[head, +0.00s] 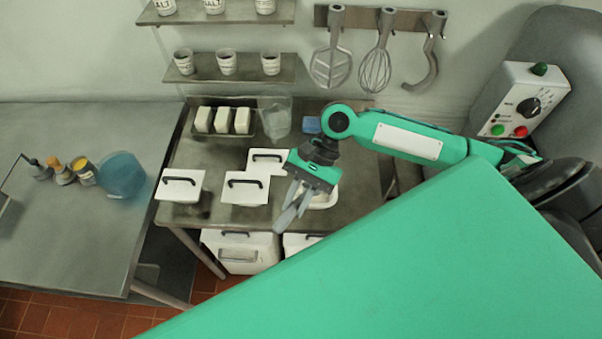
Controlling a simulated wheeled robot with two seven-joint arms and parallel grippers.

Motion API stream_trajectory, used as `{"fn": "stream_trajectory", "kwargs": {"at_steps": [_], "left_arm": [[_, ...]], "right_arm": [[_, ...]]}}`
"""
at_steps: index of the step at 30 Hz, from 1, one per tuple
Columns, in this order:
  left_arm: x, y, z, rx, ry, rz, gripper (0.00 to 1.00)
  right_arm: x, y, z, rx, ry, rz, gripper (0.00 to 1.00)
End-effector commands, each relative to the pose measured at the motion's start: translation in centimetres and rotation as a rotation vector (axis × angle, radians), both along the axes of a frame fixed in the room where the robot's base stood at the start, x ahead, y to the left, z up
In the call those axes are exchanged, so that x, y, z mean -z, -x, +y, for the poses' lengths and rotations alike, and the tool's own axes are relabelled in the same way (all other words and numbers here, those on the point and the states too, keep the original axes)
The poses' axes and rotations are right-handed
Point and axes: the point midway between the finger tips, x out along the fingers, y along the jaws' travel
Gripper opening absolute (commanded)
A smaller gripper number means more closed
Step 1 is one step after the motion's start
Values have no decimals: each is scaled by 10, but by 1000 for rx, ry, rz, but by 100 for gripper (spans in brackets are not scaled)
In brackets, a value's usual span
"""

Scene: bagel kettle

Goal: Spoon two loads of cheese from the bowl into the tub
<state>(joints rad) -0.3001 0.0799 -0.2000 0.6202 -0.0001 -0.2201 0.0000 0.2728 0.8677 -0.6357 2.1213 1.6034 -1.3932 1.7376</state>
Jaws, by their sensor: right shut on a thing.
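My right gripper (292,207) reaches in from the right over the middle table, pointing down. It is shut on a slim grey thing, probably the spoon, which I can barely tell from the fingers. Just behind it is a white open container (327,200), mostly hidden by the gripper; I cannot tell whether it is the tub or the bowl, and no cheese is clear. A bluish see-through round vessel (122,176) stands on the left table. My left gripper is not in view.
White lidded bins with black handles (182,186) stand along the middle table (208,160). Behind them are a rack of white blocks (222,120) and a clear jug (275,118). Small jars (83,172) stand on the left table (60,235). My green body hides the lower right.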

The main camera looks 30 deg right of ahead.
Motion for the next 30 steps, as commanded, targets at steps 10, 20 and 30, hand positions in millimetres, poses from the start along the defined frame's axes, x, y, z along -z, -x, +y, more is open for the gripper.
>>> {"fn": "stream_trajectory", "kwargs": {"at_steps": [10,20,30], "left_arm": [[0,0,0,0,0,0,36],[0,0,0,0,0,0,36],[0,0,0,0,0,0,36]], "right_arm": [[8,14,6,-4,33,-25,0],[37,63,28,-5,165,-141,0],[62,105,46,-4,281,-239,0]]}}
